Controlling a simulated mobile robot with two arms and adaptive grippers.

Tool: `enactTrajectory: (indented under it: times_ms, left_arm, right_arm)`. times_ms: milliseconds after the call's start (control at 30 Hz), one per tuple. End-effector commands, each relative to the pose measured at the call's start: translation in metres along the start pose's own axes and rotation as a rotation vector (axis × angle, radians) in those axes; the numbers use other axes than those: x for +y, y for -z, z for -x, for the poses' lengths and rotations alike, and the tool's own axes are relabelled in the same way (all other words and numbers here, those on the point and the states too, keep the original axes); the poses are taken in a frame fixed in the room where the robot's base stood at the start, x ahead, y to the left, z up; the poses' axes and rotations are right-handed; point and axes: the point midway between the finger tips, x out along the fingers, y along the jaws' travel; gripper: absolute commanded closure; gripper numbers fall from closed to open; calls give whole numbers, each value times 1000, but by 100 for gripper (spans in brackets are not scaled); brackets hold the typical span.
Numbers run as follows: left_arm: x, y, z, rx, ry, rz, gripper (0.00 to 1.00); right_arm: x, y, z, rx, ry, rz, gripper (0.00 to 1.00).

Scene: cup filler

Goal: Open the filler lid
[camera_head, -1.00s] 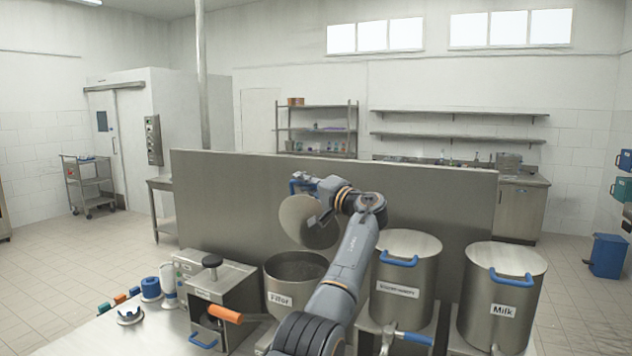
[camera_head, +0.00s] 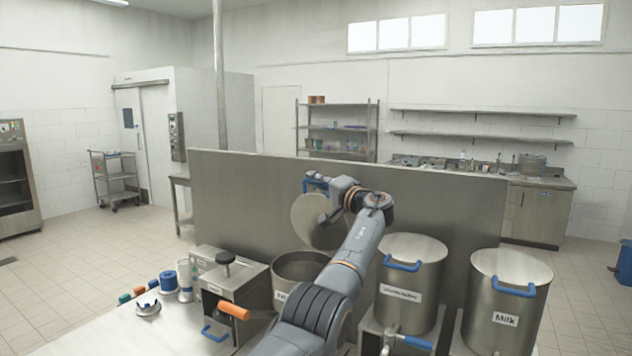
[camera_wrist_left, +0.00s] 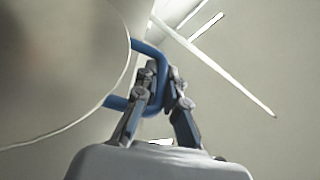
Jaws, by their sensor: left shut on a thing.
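The filler (camera_head: 296,268) is an open metal pot behind my left arm; its front label is partly hidden by the arm. Its round metal lid (camera_head: 312,226) is off the opening, tilted steeply above the pot's back right side. My left gripper (camera_head: 318,184) is shut on the lid's blue handle. In the left wrist view, the fingers (camera_wrist_left: 160,92) close around the blue handle (camera_wrist_left: 138,103), and the lid (camera_wrist_left: 62,65) fills the left side. My right gripper is not in view.
Two lidded metal pots stand to the right, one labelled Milk (camera_head: 505,300). A metal machine with an orange handle (camera_head: 233,311) stands left of the filler. A tall metal panel (camera_head: 240,195) rises behind. Small blue-topped items (camera_head: 168,281) stand at left.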

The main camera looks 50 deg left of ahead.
Motion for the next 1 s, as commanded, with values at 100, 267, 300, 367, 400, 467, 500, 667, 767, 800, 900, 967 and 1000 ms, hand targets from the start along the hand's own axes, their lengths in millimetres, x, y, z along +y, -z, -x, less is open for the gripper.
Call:
enactTrajectory:
  times_ms: [100, 267, 300, 367, 400, 467, 500, 667, 767, 800, 900, 967, 1000]
  left_arm:
    - [1, 1, 1, 3, -2, -1, 79]
    - [1, 0, 1, 2, -2, -1, 79]
    - [1, 0, 1, 1, -1, -1, 79]
    - [1, 0, 1, 1, -1, -1, 79]
    - [1, 0, 2, 1, -1, 0, 79]
    - [1, 1, 4, 1, -1, 1, 79]
    - [1, 1, 7, 1, 0, 1, 79]
    - [2, 1, 24, 3, 0, 1, 79]
    - [2, 2, 43, 5, -1, 1, 79]
    - [2, 1, 51, 4, -2, 0, 79]
    - [2, 2, 74, 6, -2, 1, 79]
    - [2, 2, 86, 5, -3, 0, 79]
    - [2, 2, 94, 6, -2, 0, 79]
  right_arm:
    - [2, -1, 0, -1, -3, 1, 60]
    - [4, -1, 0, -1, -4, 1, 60]
    - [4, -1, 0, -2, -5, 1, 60]
    - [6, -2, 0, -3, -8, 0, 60]
    - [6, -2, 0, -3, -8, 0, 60]
    - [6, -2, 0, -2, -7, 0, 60]
    - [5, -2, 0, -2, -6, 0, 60]
    - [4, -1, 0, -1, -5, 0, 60]
    - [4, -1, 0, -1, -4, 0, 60]
    - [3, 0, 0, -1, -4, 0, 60]
    - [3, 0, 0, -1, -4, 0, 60]
    - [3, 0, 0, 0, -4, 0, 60]
    - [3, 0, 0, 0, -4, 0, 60]
